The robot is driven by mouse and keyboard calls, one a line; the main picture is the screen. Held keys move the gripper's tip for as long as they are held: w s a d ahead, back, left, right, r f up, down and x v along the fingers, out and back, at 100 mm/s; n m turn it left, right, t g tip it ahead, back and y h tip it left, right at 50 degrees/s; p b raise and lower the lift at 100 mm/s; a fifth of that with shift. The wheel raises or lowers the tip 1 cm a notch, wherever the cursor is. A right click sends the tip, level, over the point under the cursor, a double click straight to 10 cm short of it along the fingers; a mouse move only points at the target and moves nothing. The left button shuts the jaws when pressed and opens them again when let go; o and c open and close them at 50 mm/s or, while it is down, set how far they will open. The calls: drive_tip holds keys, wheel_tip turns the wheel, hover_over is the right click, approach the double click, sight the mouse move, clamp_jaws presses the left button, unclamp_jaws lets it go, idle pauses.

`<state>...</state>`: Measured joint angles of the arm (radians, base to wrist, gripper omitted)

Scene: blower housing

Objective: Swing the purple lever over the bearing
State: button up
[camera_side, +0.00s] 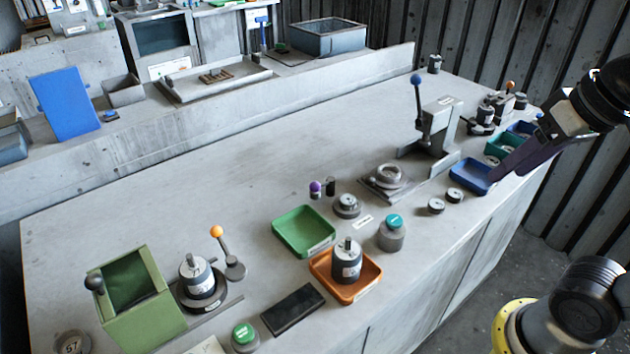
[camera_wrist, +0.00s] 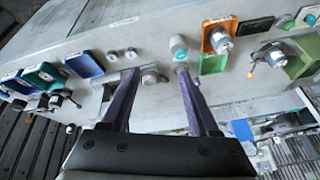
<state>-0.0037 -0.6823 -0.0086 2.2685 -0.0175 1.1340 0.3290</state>
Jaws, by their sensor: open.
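The purple lever's ball knob (camera_side: 316,187) shows in the side view at mid-bench, beside a short dark post (camera_side: 330,186). The bearing (camera_side: 346,203) sits in a round grey seat just right of and in front of the knob. The knob looks beside the bearing, not over it. My gripper (camera_side: 496,174) has dark purple fingers and is at the right, above the blue bin, well away from the lever. In the wrist view my gripper (camera_wrist: 158,74) is open with its fingers spread and nothing held.
A green tray (camera_side: 303,236), a teal-capped container (camera_side: 391,235) and an orange tray (camera_side: 365,284) with a motor stand near the lever. A ring fixture (camera_side: 388,180) and a blue-handled press (camera_side: 437,125) stand between my gripper and the lever. The bench behind the lever is clear.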

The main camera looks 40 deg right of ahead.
drive_tip(key=w+r+m+g, duration=0.2)
drive_tip(key=w+r+m, duration=0.1)
drive_tip(key=w+r, duration=0.6)
drive_tip(key=m+g+h, duration=0.1)
drive_tip(key=m+g, duration=0.2)
drive_tip(key=g, duration=0.1)
hover_over(314, 182)
wheel_tip(314, 182, down, 8)
wheel_tip(314, 182, down, 7)
drive_tip(key=w+a, duration=0.2)
drive_tip(key=shift+n+g, duration=0.3)
drive_tip(key=f, duration=0.4)
drive_tip(key=s+d+f, duration=0.1)
drive_tip(key=f, duration=0.3)
drive_tip(key=s+d+f, duration=0.1)
drive_tip(key=f, duration=0.4)
clamp_jaws()
